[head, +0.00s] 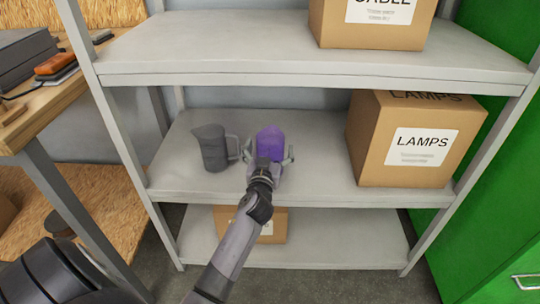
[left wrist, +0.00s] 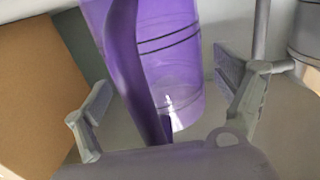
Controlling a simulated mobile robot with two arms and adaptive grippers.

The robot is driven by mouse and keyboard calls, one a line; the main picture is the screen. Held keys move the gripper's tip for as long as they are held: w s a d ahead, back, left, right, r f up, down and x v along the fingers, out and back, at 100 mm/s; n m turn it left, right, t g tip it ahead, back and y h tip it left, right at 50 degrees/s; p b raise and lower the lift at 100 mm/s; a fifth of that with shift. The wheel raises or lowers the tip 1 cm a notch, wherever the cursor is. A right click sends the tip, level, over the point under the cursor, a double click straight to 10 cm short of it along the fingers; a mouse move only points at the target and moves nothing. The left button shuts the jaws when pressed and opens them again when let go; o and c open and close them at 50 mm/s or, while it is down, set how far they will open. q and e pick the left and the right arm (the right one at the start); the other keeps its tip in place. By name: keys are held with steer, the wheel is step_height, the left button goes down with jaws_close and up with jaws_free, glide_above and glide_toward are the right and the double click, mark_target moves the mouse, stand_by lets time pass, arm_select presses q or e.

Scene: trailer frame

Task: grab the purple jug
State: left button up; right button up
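The purple jug (head: 270,139) stands upright on the middle shelf. In the left wrist view the jug (left wrist: 172,55) is close up, with its purple handle (left wrist: 128,65) facing the camera, and its top is cut off. My left gripper (head: 268,153) is right in front of it, open, with one finger to each side. In the left wrist view the open gripper (left wrist: 163,88) shows gaps between both fingers and the jug. I cannot tell how far the fingertips reach along its sides. My right gripper is not in view.
A grey jug (head: 211,147) stands just left of my left gripper. A LAMPS box (head: 375,140) stands right of the purple jug. The upper shelf (head: 200,55) is above, with another box (head: 335,30). A metal post (head: 120,130) and a workbench (head: 40,110) are at left.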

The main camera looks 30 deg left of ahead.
arm_select(q)
steer(key=shift+s, duration=0.1)
steer(key=shift+c, duration=0.7)
steer(key=shift+f, duration=0.1)
steer(key=shift+c, duration=1.3)
steer(key=c, duration=0.8)
steer(key=shift+c, duration=0.4)
steer(key=shift+r, duration=0.2)
